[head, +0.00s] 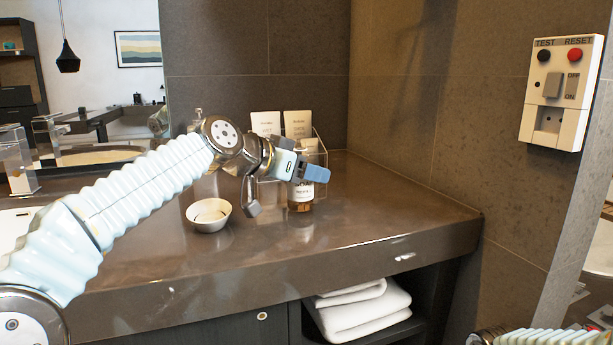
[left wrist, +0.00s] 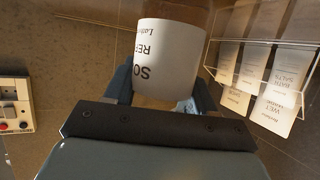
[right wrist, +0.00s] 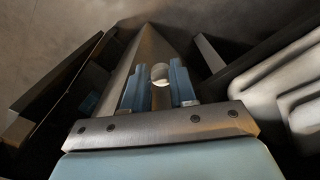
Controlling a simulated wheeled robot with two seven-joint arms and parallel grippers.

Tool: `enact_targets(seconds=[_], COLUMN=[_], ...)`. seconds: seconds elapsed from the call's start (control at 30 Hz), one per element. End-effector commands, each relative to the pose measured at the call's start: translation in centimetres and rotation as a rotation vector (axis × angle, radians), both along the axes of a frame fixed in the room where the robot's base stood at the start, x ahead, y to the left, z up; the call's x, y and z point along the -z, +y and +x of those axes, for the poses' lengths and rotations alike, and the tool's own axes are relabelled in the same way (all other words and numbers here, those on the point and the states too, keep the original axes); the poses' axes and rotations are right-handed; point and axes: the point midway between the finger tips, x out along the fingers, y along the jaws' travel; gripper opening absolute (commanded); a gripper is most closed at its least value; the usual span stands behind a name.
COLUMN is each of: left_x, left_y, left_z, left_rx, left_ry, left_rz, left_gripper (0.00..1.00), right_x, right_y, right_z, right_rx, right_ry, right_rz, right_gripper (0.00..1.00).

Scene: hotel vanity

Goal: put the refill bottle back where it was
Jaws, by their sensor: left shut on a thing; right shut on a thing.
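The refill bottle (head: 301,196) is amber with a white label and is at the counter's back right, in front of a clear acrylic holder. My left gripper (head: 313,172) is at its upper part. In the left wrist view the bottle's white label (left wrist: 165,55) shows between the two blue fingers, which are shut on the bottle. Whether its base touches the counter is hard to tell. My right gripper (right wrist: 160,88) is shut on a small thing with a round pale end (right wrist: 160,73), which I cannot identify. The right gripper itself is out of the head view.
The clear holder (head: 322,150) with printed cards stands close behind the bottle. A white bowl (head: 209,216) sits to the left on the dark counter (head: 370,225). Folded towels (head: 360,315) lie on the shelf below. A wall outlet panel (head: 556,95) is at the right.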

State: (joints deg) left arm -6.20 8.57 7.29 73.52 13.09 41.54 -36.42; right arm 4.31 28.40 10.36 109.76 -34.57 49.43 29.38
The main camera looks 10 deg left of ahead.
Motion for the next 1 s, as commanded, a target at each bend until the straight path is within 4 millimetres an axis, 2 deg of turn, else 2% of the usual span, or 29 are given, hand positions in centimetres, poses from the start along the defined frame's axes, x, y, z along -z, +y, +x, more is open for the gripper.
enact_targets(seconds=[0.37,0.4,0.57,0.9,1.0], left_x=[0.5,0.4,0.4,-0.2,-0.5], left_y=[0.0,0.0,0.0,0.0,0.8], left_z=[0.0,0.0,0.0,0.0,-1.1], left_rx=[-0.001,0.000,0.000,0.000,-0.002], left_ry=[-0.001,0.000,0.001,0.001,-0.002], left_rz=[-0.001,-0.001,-0.001,-0.001,-0.001], left_gripper=[0.15,0.58,0.81,0.81,0.81], right_x=[0.4,0.3,0.3,-0.3,0.2], right_y=[0.0,0.0,0.0,0.0,0.0], right_z=[0.0,0.0,0.0,0.0,0.0], right_rx=[0.000,0.000,0.000,0.000,0.000], right_ry=[0.000,0.000,0.000,0.000,0.000], right_rz=[0.000,0.000,0.000,0.000,0.000], right_gripper=[0.00,0.00,0.00,0.00,0.00])
